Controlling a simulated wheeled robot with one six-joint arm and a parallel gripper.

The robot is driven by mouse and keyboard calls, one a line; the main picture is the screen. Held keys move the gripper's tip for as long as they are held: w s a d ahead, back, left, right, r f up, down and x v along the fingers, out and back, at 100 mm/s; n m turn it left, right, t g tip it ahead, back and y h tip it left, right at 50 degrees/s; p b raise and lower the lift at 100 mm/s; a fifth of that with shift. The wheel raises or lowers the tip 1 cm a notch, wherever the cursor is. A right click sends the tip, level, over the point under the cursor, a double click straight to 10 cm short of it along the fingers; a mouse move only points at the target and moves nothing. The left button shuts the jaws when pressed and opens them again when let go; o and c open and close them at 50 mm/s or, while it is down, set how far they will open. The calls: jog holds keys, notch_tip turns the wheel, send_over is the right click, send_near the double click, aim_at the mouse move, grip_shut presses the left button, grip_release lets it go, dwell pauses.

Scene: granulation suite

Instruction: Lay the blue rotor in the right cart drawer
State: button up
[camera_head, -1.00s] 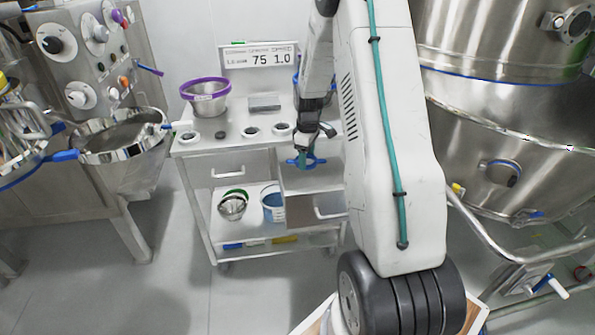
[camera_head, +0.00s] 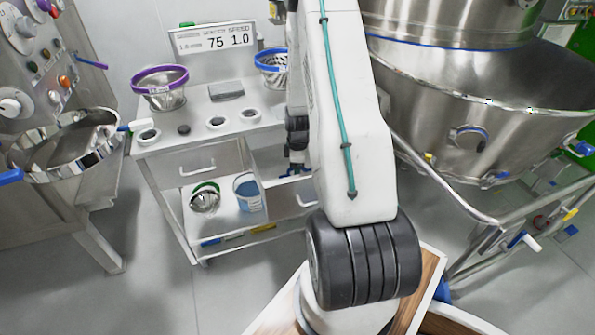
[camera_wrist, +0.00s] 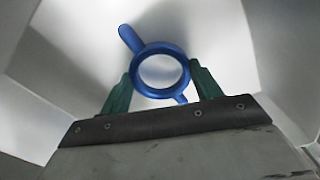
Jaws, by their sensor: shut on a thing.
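The blue rotor (camera_wrist: 131,39), a ring with arms sticking out, is held between the two green fingers of my gripper (camera_wrist: 161,74) in the wrist view. Pale walls and a pale floor surround it there. In the head view, my gripper (camera_head: 297,160) is at the pulled-out right cart drawer (camera_head: 285,206), and a bit of the blue rotor (camera_head: 288,175) shows beneath it. My arm hides much of the drawer. I cannot tell whether the rotor touches the drawer floor.
The steel cart (camera_head: 165,150) carries a purple-rimmed sieve (camera_head: 160,78), a blue-rimmed basket (camera_head: 270,60) and a sign (camera_head: 215,38). Its left drawer (camera_head: 197,163) is shut. A blue bucket (camera_head: 248,190) stands on the lower shelf. A large steel vessel (camera_head: 450,80) stands at the right.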

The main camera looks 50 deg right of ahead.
jog(key=shift+f, duration=0.55)
jog(key=shift+f, duration=0.15)
jog(key=o, duration=1.2)
